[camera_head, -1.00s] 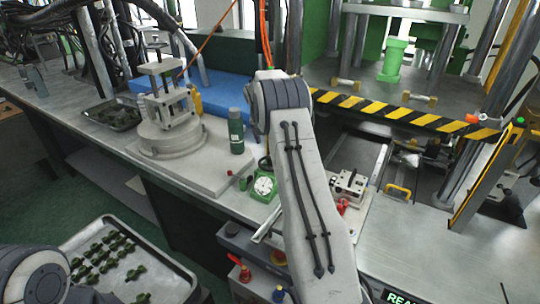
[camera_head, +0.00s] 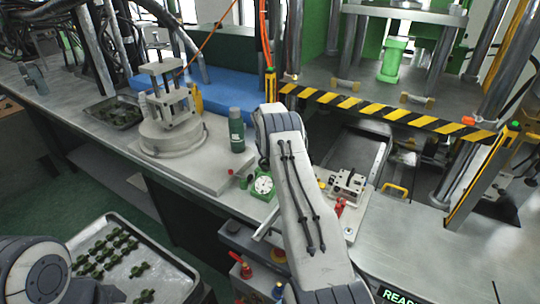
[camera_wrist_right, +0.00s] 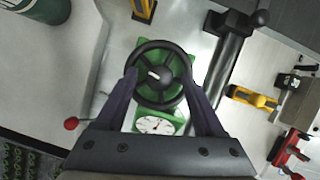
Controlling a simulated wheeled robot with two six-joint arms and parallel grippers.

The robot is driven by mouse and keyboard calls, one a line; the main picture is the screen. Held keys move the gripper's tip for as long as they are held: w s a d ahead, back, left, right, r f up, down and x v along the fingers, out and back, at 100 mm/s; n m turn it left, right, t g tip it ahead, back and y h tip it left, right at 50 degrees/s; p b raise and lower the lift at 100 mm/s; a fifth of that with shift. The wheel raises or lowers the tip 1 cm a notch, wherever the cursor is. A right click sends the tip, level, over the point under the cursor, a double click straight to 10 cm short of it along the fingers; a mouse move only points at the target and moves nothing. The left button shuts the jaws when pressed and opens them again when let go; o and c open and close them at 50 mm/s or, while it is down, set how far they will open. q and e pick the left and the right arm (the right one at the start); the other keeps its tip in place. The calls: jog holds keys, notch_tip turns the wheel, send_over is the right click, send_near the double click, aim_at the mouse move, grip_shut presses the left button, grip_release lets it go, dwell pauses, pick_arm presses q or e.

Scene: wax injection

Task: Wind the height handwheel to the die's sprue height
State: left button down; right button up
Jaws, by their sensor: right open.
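The black handwheel (camera_wrist_right: 176,56) sits on a green body in the right wrist view, its light spoke mark near the hub. A round white dial (camera_wrist_right: 153,125) in a green housing lies just below the wheel. The dial also shows in the head view (camera_head: 263,186) on the bench, left of my right arm, which hides the wheel. My right gripper (camera_wrist_right: 160,84) is open, one dark finger on each side of the wheel; I cannot tell whether they touch it. A small metal block (camera_head: 348,183) with red clamps stands right of my arm. My left gripper is out of view.
A green bottle (camera_head: 236,130) and a round grey fixture (camera_head: 170,135) stand left of the dial. A red-knobbed lever (camera_wrist_right: 71,124) is left of the wheel. A press with a striped edge (camera_head: 375,110) stands behind. A tray (camera_head: 172,270) of green parts is at lower left.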

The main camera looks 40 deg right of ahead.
grip_shut()
jog(key=shift+f+b, duration=0.15)
jog(key=shift+b, duration=0.3)
jog(key=shift+w+f+m+g+b, duration=0.15)
jog(key=shift+m+g+b, duration=0.35)
jog(key=shift+m+b, duration=0.55)
jog(key=shift+r+m+g+h, duration=0.15)
jog(key=shift+r+m+g, duration=0.05)
jog(key=shift+m, duration=0.5)
jog(key=shift+r+m+g+h, duration=0.15)
jog(key=shift+m+g, duration=0.05)
jog(key=shift+m, duration=0.45)
grip_release()
